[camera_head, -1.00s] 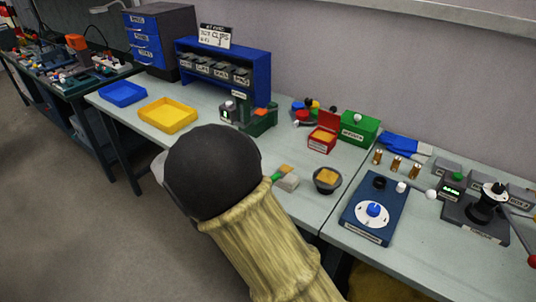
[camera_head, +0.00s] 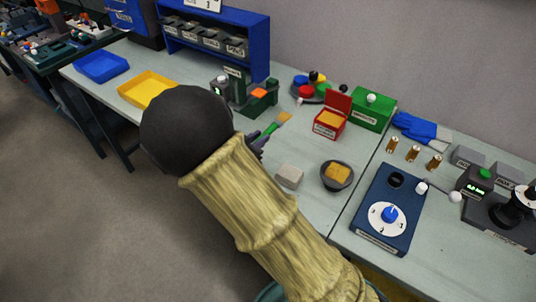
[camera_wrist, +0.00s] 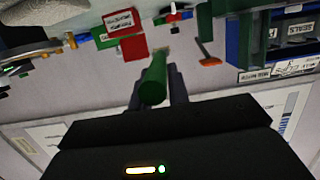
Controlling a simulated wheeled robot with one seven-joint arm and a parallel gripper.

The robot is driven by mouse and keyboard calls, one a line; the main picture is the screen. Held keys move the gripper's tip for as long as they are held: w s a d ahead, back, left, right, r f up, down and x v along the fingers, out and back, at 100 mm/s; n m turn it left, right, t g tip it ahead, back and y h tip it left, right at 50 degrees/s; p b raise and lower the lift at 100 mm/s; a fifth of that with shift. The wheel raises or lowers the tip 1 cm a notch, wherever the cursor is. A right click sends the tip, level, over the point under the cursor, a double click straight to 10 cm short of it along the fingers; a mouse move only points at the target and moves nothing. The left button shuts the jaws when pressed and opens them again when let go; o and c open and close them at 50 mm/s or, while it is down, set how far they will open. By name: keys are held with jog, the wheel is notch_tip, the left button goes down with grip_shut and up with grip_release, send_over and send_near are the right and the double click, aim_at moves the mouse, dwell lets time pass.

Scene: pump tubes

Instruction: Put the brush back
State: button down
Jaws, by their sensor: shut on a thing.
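The brush (camera_head: 284,119) has a green handle and a tan-orange head. In the head view its head end shows just beyond my gripper (camera_head: 259,140), left of the open red box. In the wrist view the green handle (camera_wrist: 153,82) stands between the fingers of my gripper (camera_wrist: 158,92), which is shut on it. The brush looks held above the table. My arm hides part of the handle in the head view. A grey block (camera_head: 289,177) sits on the table below and right of the gripper, apart from the brush.
A dark bowl with orange-yellow contents (camera_head: 337,176) stands right of the block. An open red box (camera_head: 331,120) and a green box (camera_head: 372,111) stand behind. A green fixture (camera_head: 259,100), a yellow tray (camera_head: 147,89) and a blue tray (camera_head: 101,67) are left. A blue dial panel (camera_head: 388,207) is right.

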jog(key=shift+s, duration=0.1)
jog(key=shift+f, duration=0.15)
notch_tip(320, 180, down, 6)
jog(key=shift+r, duration=0.1)
jog(key=shift+f, duration=1.9)
jog(key=shift+f+b, duration=0.1)
jog(key=shift+b, duration=0.2)
jog(key=shift+f, duration=0.1)
jog(key=c, duration=1.3)
grip_release()
jog(key=shift+c, duration=0.2)
